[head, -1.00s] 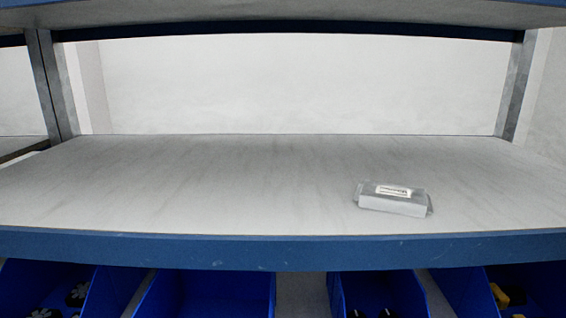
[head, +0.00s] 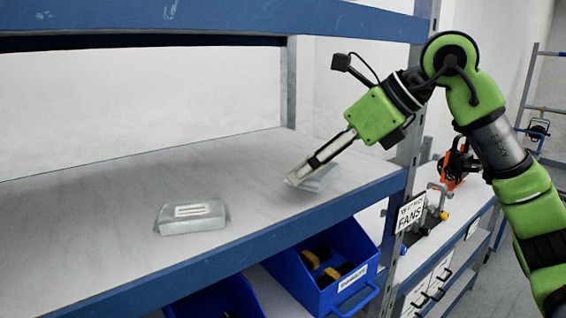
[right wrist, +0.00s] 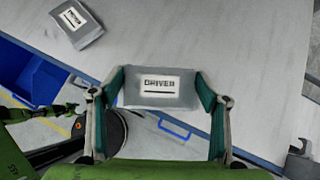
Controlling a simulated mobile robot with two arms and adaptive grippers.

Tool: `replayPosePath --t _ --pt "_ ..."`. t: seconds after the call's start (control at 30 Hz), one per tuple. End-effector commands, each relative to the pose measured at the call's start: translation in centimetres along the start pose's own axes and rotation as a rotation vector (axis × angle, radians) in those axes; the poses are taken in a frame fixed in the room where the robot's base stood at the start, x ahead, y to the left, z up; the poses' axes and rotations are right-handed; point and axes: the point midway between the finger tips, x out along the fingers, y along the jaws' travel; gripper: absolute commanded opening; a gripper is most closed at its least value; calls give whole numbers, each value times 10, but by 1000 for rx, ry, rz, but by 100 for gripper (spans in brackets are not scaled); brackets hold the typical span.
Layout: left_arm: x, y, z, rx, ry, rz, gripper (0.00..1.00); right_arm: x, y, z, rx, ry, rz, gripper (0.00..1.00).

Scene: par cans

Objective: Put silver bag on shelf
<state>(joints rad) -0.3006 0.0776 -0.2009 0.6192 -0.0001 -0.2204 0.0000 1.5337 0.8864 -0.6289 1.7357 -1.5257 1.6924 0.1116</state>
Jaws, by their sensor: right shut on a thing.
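My right gripper (head: 303,174) reaches over the shelf (head: 120,185) near its right front part. It is shut on a silver bag (head: 320,180), which is tilted at the fingertips; I cannot tell whether the bag touches the shelf. In the right wrist view, the bag (right wrist: 161,88) with its "DRIVER" label sits between the two fingers of the gripper (right wrist: 160,99). Another silver bag (head: 193,217) lies flat on the shelf to the left, apart from the held one. It also shows in the right wrist view (right wrist: 77,23). My left gripper is not in view.
A blue front edge (head: 200,262) borders the shelf, and a metal upright (head: 411,140) stands at its right end. Blue bins (head: 335,268) sit below. A "FANS" sign (head: 410,213) hangs beside the upright. The shelf's back and left are clear.

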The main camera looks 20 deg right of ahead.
Motion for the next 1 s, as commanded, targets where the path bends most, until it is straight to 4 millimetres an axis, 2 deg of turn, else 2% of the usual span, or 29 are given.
replayPosePath --t 0.03,0.1,0.43,0.53,0.7,1.0 --pt "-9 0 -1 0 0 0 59 6 1 12 0 1 4 46" --pt "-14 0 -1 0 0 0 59 16 1 21 0 1 3 46" --pt "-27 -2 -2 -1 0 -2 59 42 1 46 0 0 2 46" --pt "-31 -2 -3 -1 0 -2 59 53 -1 32 3 4 0 46" --pt "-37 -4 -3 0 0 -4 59 65 -1 20 1 1 -1 46" --pt "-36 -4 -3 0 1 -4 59 67 0 18 0 -2 -1 46"
